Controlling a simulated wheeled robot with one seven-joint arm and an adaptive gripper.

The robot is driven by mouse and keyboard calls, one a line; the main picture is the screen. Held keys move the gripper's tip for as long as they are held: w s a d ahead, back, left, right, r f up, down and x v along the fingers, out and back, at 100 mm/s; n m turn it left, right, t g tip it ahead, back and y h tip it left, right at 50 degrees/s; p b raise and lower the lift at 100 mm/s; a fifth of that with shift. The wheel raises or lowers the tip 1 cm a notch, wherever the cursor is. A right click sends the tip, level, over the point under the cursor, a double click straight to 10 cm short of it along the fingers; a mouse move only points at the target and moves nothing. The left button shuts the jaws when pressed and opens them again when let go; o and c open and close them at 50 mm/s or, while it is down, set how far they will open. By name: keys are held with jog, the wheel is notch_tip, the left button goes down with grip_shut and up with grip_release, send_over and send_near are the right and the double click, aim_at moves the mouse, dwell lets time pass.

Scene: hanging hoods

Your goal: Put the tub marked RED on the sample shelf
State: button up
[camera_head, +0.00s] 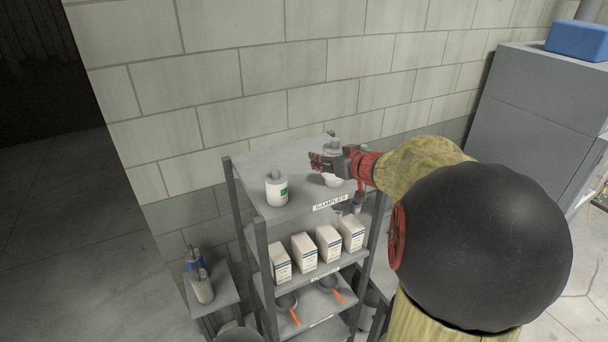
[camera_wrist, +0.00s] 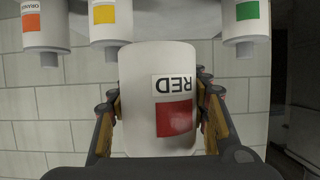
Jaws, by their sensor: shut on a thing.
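The white tub marked RED (camera_wrist: 157,80) has a red square on its label, which reads upside down in the wrist view. My gripper (camera_head: 326,163) is shut on it, with a finger on each side. In the head view my gripper is over the top board of the grey rack (camera_head: 268,158), whose front edge is marked SAMPLES. My gripper hides much of the tub there. I cannot tell whether the tub touches the board. A tub with a green label (camera_head: 276,190) stands on the board, left of my gripper.
The wrist view shows tubs with orange (camera_wrist: 38,25) and yellow (camera_wrist: 108,20) labels beyond the held tub. White boxes (camera_head: 304,252) fill the shelf below, with pans (camera_head: 331,283) lower down. A block wall (camera_head: 290,95) stands behind. The top board's back left is clear.

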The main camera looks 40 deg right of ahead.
jog(key=a+x, duration=0.1)
jog(key=x, duration=0.4)
send_over(303, 183)
jog(key=f, duration=0.3)
jog(key=s+f, duration=0.1)
jog(key=f, duration=0.1)
jog(key=shift+f+b, duration=0.1)
jog(key=shift+b, duration=0.3)
jog(key=shift+w+f, duration=0.2)
jog(key=shift+f, duration=0.05)
jog(key=shift+w+f, duration=0.15)
jog(key=shift+f, duration=1.5)
jog(key=shift+f, duration=0.2)
jog(key=o, duration=0.5)
jog(key=shift+o, duration=1)
